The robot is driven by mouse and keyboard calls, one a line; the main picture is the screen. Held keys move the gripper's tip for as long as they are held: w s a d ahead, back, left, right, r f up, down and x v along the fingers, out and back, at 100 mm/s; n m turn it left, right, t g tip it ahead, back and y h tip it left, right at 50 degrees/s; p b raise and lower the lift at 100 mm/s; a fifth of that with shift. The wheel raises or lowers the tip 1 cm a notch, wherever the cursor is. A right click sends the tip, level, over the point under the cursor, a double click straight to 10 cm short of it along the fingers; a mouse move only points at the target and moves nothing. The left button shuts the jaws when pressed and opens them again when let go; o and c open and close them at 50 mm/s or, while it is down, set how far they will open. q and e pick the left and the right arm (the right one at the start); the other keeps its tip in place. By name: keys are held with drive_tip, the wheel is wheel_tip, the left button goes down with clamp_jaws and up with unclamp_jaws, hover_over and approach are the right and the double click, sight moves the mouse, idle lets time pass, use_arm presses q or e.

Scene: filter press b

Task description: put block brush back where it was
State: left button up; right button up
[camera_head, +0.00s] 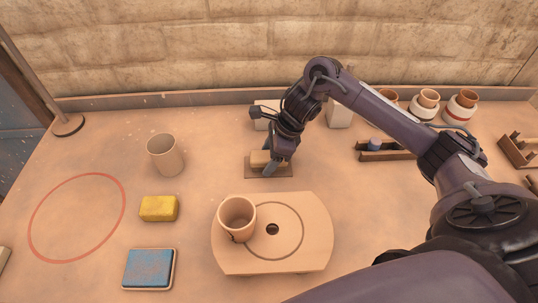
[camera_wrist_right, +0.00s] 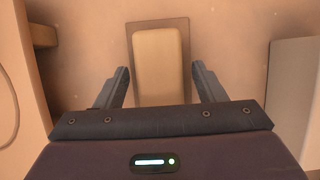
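The block brush, seen as a tan block (camera_head: 261,158), lies on a small brown mat (camera_head: 283,172) behind the round-sided board. My right gripper (camera_head: 273,168) points down at it from above. In the right wrist view the block (camera_wrist_right: 160,65) lies lengthwise between the two open fingers (camera_wrist_right: 162,88), with a gap on each side. The mat's dark border (camera_wrist_right: 158,22) shows around the block's far end; the near end is hidden by the gripper body. I cannot tell how far the fingertips are above the mat. My left gripper is not in view.
A pale board (camera_head: 300,258) with a cup (camera_head: 237,216) stands in front. To the left are another cup (camera_head: 166,157), a yellow sponge (camera_head: 158,208), a blue pad (camera_head: 149,268) and a bare red ring (camera_head: 33,222). A pale block (camera_head: 340,113) stands behind my right arm.

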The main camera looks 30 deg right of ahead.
drive_tip(key=shift+d+r, duration=0.15)
drive_tip(key=shift+r, duration=0.2)
drive_tip(key=p+v, duration=0.2)
drive_tip(key=v, duration=0.9)
drive_tip(key=shift+r, duration=0.15)
